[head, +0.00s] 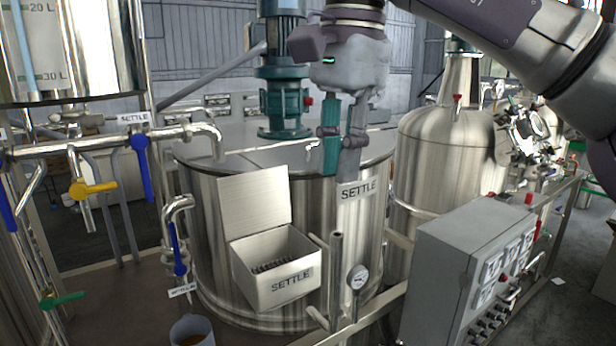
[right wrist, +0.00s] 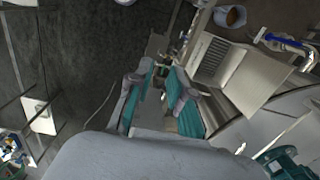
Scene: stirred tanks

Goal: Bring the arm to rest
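My right gripper (head: 338,172) hangs down from the top of the head view, in front of the big steel tank (head: 225,205). In the right wrist view its two fingers (right wrist: 158,82) stand apart with nothing between them. It is above and to the right of an open metal box (head: 274,287) marked SETTLE, apart from it. The box also shows right of the fingers in the right wrist view (right wrist: 250,83). My left gripper is in neither view.
A grey control box (head: 447,270) stands at front right. A gauge (head: 358,277) and upright pipe (head: 335,265) rise below the gripper. Valve pipes with blue, yellow (head: 88,189) and green handles are at left. A cup (head: 192,332) is at the bottom. A second tank (head: 445,150) stands behind.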

